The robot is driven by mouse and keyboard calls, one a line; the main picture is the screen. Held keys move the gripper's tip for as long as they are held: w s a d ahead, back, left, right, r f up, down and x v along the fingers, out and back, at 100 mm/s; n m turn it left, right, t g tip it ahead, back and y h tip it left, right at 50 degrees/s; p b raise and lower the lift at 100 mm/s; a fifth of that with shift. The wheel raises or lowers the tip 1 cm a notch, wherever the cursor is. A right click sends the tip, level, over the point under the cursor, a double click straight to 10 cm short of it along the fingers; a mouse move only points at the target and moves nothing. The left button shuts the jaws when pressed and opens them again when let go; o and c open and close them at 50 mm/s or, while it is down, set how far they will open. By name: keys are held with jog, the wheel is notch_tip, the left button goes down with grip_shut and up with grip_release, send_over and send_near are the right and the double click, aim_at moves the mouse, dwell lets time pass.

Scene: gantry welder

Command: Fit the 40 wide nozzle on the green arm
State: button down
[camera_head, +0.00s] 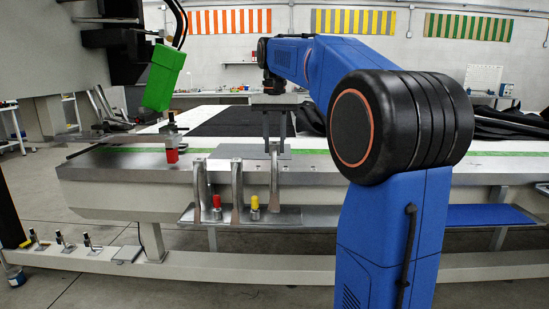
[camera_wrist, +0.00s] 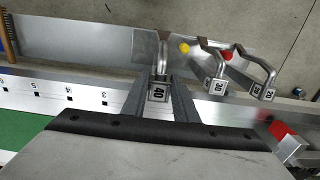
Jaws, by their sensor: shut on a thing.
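The 40 wide nozzle (camera_head: 276,178) is a bent grey metal tube at the right end of a row of three at the table's front edge. In the wrist view its end block marked 40 (camera_wrist: 158,92) sits between my fingers. My gripper (camera_head: 272,140) points down and is shut on that block. The nozzle's lower end is at the front shelf; I cannot tell whether it rests there. The green arm (camera_head: 163,77) hangs tilted at the left, well apart from my gripper. A red-tipped part (camera_head: 171,155) is below it.
The 30 nozzle (camera_wrist: 215,87) and the 20 nozzle (camera_wrist: 265,91) stand close beside the held one. A yellow-capped fitting (camera_head: 254,203) and a red-capped fitting (camera_head: 216,203) sit between the tubes on the shelf (camera_head: 295,216). Dark fabric (camera_head: 235,121) lies on the table behind.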

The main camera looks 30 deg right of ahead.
aim_at(275, 159)
jog(key=shift+r, duration=3.35)
jog(key=shift+f, duration=5.9)
jog(key=c, duration=1.4)
grip_release()
jog(key=shift+f, duration=0.15)
notch_tip(275, 159, up, 17)
jog(key=shift+d+r, duration=0.2)
jog(key=shift+d, duration=0.2)
